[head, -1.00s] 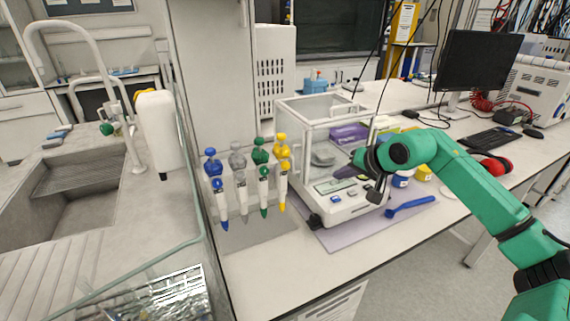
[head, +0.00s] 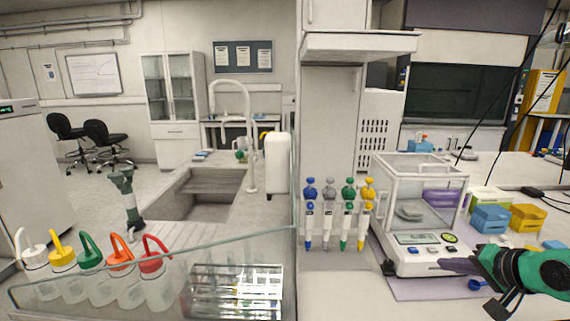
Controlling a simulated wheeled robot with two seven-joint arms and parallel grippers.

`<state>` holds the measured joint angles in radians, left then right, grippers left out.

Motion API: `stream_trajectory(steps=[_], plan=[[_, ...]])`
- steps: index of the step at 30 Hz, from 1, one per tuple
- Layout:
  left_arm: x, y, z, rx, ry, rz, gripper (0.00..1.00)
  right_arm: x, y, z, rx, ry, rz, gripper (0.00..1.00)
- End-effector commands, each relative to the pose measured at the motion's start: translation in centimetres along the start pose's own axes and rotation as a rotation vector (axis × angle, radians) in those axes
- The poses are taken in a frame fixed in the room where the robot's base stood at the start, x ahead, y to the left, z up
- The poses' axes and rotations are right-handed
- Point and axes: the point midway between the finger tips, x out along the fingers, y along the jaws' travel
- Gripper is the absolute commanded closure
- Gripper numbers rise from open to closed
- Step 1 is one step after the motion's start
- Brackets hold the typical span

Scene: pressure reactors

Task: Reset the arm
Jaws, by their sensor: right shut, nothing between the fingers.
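My right gripper (head: 462,267) comes in at the lower right on a green and black arm (head: 540,272). Its fingers are together with nothing visible between them, in front of the lower right of the glass-walled balance (head: 418,256). I cannot tell whether it touches the balance. My left gripper is not in view.
Pipettes with blue, grey, green and yellow parts (head: 338,225) stand left of the balance. Blue (head: 490,219) and yellow (head: 528,217) boxes stand to its right. A glass edge, a metal rack (head: 235,290) and capped bottles (head: 105,285) fill the lower left. A sink lies behind.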

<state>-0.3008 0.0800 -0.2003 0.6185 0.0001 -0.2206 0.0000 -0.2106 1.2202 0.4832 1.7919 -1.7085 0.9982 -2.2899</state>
Motion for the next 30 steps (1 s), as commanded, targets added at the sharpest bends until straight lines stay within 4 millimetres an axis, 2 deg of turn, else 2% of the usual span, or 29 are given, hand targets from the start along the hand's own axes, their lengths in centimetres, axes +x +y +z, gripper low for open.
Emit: stream_trajectory(steps=[5,8,11,14,15,17,18,20,21,22,24,25,27,30], plan=[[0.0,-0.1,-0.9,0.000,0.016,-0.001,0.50,0.8,-2.9,2.5,0.257,-0.051,-0.189,1.00],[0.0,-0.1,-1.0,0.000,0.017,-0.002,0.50,0.7,-5.1,3.8,0.477,-0.097,-0.327,1.00],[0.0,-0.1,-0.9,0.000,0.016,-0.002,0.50,0.1,-7.3,4.5,0.769,-0.163,-0.483,1.00],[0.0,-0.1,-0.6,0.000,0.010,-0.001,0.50,-0.9,-8.8,4.4,1.145,-0.247,-0.650,1.00],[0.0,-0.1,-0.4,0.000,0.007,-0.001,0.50,-1.5,-9.1,4.0,1.330,-0.287,-0.721,1.00],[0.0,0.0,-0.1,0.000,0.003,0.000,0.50,-2.2,-8.7,3.0,1.656,-0.354,-0.833,1.00],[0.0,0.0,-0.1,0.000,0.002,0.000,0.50,-2.5,-7.7,2.2,1.918,-0.401,-0.911,1.00],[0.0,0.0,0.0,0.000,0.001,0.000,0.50,-2.5,-4.6,1.2,2.378,-0.464,-1.030,1.00],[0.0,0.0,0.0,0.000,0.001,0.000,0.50,-2.0,-1.6,1.2,2.716,-0.489,-1.106,1.00],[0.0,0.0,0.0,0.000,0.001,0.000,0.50,-1.3,1.1,1.7,-2.813,0.460,1.097,1.00],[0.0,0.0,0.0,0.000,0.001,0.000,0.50,0.3,6.5,4.4,-2.390,0.280,0.865,1.00],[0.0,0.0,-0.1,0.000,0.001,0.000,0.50,0.9,8.3,5.8,-2.243,0.212,0.795,1.00],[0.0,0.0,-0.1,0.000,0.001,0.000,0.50,2.0,11.5,9.6,-1.959,0.076,0.671,1.00],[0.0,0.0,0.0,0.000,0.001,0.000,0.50,2.8,14.4,14.8,-1.654,-0.087,0.554,1.00]])
